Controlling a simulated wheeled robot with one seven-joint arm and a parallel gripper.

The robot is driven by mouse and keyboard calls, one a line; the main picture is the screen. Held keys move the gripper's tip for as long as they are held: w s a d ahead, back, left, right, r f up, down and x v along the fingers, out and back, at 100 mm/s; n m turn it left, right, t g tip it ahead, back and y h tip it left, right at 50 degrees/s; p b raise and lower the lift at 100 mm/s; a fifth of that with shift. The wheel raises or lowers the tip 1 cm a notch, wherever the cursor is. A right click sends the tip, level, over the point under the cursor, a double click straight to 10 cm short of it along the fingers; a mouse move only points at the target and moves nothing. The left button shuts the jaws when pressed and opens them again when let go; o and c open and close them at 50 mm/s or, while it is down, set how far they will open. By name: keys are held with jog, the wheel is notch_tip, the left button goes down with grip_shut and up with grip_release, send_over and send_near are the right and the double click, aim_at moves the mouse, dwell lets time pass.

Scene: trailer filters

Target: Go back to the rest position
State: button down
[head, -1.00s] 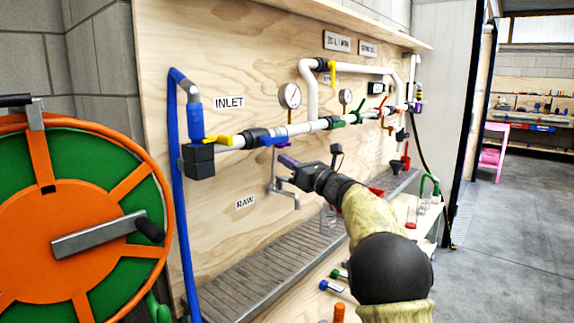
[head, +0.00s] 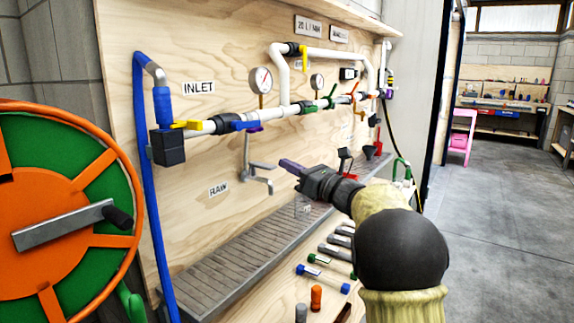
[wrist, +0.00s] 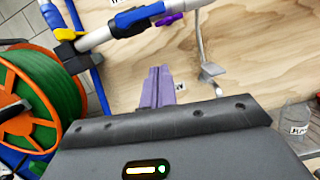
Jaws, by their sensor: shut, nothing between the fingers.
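My gripper (head: 290,166) is at the end of my outstretched arm, in front of the plywood panel (head: 215,140). Its purple fingers are together with nothing between them. In the wrist view the shut purple fingers (wrist: 158,87) point at the panel. They appear apart from the grey tap (head: 258,172), which is just left of them in the head view. The white pipe run with the blue-handled valve (head: 238,122) is above the gripper.
A grey slatted drain tray (head: 240,245) runs along the panel's foot. Blue and green capped tubes (head: 322,278) and an orange-topped item (head: 316,297) lie on the bench below. An orange and green hose reel (head: 60,215) stands at left. Concrete floor (head: 500,220) is clear at right.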

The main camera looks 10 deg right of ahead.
jog(key=s+d+f+m+h+p, duration=0.1)
jog(key=s+d+f+m+h, duration=0.3)
jog(key=m, duration=0.6)
jog(key=d+f+m+h, duration=0.2)
jog(key=f+m+h, duration=0.4)
jog(key=m, duration=0.3)
jog(key=s+d+f+m+h+p, duration=0.1)
jog(key=s+d+f+m+h, duration=0.3)
jog(key=m, duration=0.6)
jog(key=s+a+f+m+g+p, duration=0.1)
jog(key=s+f+m+g, duration=0.4)
jog(key=s, duration=0.4)
jog(key=s+a+f+m+g+h, duration=0.1)
jog(key=s+f+m+g, duration=0.2)
jog(key=s+f+m, duration=0.45)
jog(key=s+a+f+m+g+p, duration=0.1)
jog(key=s+a+f+m+g, duration=0.2)
jog(key=s, duration=0.8)
notch_tip(320, 180, up, 37)
jog(key=w+d+p, duration=0.1)
jog(key=p, duration=3.6)
jog(key=shift+d, duration=0.35)
jog(key=shift+w, duration=0.1)
